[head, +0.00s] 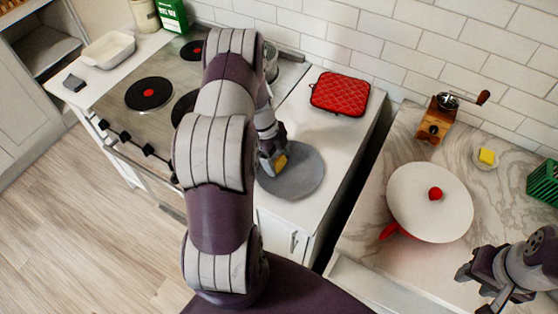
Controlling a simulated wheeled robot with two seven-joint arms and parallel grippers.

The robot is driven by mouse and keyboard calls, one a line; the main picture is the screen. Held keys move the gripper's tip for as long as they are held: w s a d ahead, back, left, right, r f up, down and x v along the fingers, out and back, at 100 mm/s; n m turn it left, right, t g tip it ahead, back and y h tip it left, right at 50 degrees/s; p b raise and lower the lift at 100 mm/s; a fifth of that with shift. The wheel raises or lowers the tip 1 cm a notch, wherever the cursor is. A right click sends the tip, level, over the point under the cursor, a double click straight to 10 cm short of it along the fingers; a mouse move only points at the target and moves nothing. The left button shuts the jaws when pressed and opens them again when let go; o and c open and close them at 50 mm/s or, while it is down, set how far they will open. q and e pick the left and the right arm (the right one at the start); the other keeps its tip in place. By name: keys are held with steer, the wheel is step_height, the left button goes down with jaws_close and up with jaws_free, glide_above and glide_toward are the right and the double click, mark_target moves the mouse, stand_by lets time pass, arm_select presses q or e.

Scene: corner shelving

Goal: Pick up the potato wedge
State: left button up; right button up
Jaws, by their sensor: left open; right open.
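The potato wedge (281,162) appears as a small yellow-orange piece on the left part of a round grey plate or board (306,178) on the white counter. My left gripper (273,161) is open and low over that plate, with its fingers right at the wedge. The gripper partly hides the wedge, and I cannot tell whether the fingers touch it or stand around it. My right gripper (482,287) is open and empty at the lower right, in front of the marble counter.
A red quilted pad (340,92) lies behind the plate. The stove (130,112) is at left. A dark gap separates the counters.

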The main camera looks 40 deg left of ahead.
arm_select(q)
steer(key=c, duration=0.8)
